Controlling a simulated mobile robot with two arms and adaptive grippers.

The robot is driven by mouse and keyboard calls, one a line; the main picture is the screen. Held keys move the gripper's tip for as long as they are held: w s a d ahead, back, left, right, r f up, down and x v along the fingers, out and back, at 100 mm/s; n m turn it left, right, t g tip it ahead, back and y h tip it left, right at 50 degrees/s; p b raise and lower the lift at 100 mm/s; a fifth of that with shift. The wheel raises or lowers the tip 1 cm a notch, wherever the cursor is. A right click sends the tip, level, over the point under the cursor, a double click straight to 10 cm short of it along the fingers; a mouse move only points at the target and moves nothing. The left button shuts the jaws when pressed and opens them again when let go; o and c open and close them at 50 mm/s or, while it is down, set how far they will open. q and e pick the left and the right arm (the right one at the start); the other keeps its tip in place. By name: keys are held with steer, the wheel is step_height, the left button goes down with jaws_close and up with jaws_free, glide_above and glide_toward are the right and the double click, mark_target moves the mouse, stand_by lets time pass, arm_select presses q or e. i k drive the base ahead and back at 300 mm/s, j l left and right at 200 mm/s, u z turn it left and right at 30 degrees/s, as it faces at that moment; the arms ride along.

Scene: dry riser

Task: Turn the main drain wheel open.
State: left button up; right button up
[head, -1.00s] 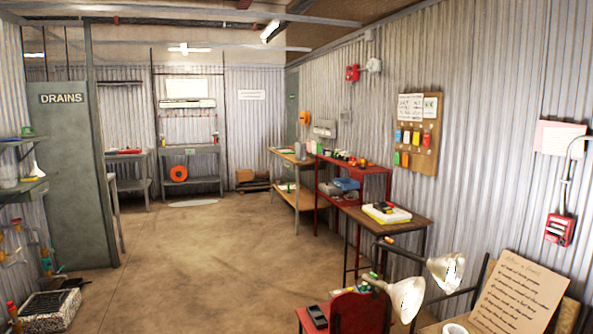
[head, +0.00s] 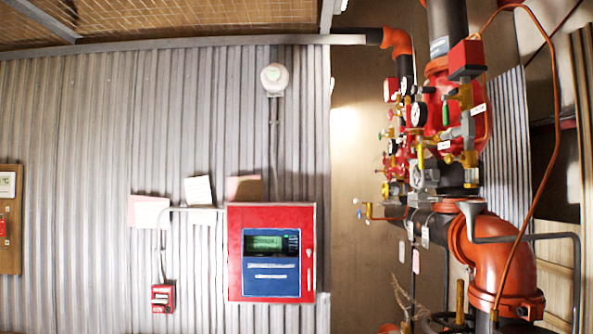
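Red and orange riser pipework with valves and gauges (head: 455,125) stands at the right in the head view. A large orange elbow (head: 505,255) is low on it, with a grey funnel-shaped piece (head: 470,208) in front. Small brass and grey valve fittings cluster around the red bodies. A rounded grey fitting (head: 417,174) sits among them; I cannot tell whether it is a wheel. I cannot single out the main drain wheel or read the small tags. Neither of my grippers is in view.
A red alarm panel (head: 271,253) with a lit screen is on the corrugated wall (head: 90,130). A small red call box (head: 162,298) and papers (head: 199,190) are left of it. A thin orange-brown tube (head: 553,110) curves at the right. The floor is out of view.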

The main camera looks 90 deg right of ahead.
mark_target(402, 168)
steer(key=z, duration=2)
